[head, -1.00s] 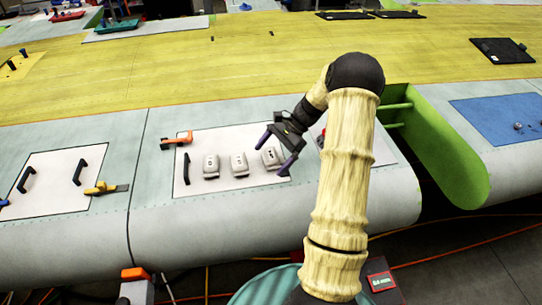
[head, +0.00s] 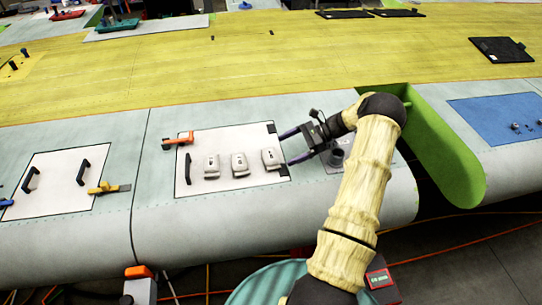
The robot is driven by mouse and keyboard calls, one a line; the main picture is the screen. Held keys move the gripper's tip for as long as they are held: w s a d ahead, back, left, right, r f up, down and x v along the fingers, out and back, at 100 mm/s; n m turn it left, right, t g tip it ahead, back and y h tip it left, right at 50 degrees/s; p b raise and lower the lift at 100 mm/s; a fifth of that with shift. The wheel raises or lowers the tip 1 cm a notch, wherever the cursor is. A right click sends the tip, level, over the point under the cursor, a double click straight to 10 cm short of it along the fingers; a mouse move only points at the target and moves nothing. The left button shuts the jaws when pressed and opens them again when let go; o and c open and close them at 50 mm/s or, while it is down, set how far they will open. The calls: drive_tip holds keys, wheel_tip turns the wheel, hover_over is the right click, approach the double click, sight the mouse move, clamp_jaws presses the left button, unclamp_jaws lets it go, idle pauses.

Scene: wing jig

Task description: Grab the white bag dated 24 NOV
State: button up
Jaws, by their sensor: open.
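Three white bags lie in a row on a white panel (head: 225,141): a left bag (head: 211,166), a middle bag (head: 239,164) and a right bag (head: 270,158). Each has small dark markings, too small to read, so I cannot tell which is dated 24 NOV. My gripper (head: 283,150) is open and empty. Its two purple fingers point left, close to the right bag, one on its far side and one on its near side. I cannot tell whether they touch it or how high they are.
A black handle (head: 187,168) stands at the panel's left end. An orange tool (head: 178,140) lies at its upper left. A dark cup-like object (head: 336,157) sits on a grey plate right of my gripper. A green-edged gap opens farther right.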

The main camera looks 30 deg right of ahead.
sight(267, 155)
drive_tip(key=p+x, duration=0.2)
drive_tip(key=x, duration=0.2)
drive_tip(key=shift+r, duration=0.15)
drive_tip(key=shift+w+a+f, duration=0.1)
drive_tip(key=shift+a+f, duration=0.15)
drive_tip(key=shift+a, duration=0.05)
drive_tip(key=shift+w+a+p, duration=0.35)
drive_tip(key=shift+a+p, duration=0.45)
drive_tip(key=shift+p, duration=0.3)
drive_tip(key=p+x, duration=0.2)
drive_tip(key=shift+w+a, duration=0.2)
drive_tip(key=shift+a, duration=0.15)
drive_tip(key=shift+w+a+f, duration=0.1)
drive_tip(key=shift+a+f, duration=0.2)
drive_tip(key=shift+f, duration=0.05)
drive_tip(key=shift+c, duration=0.5)
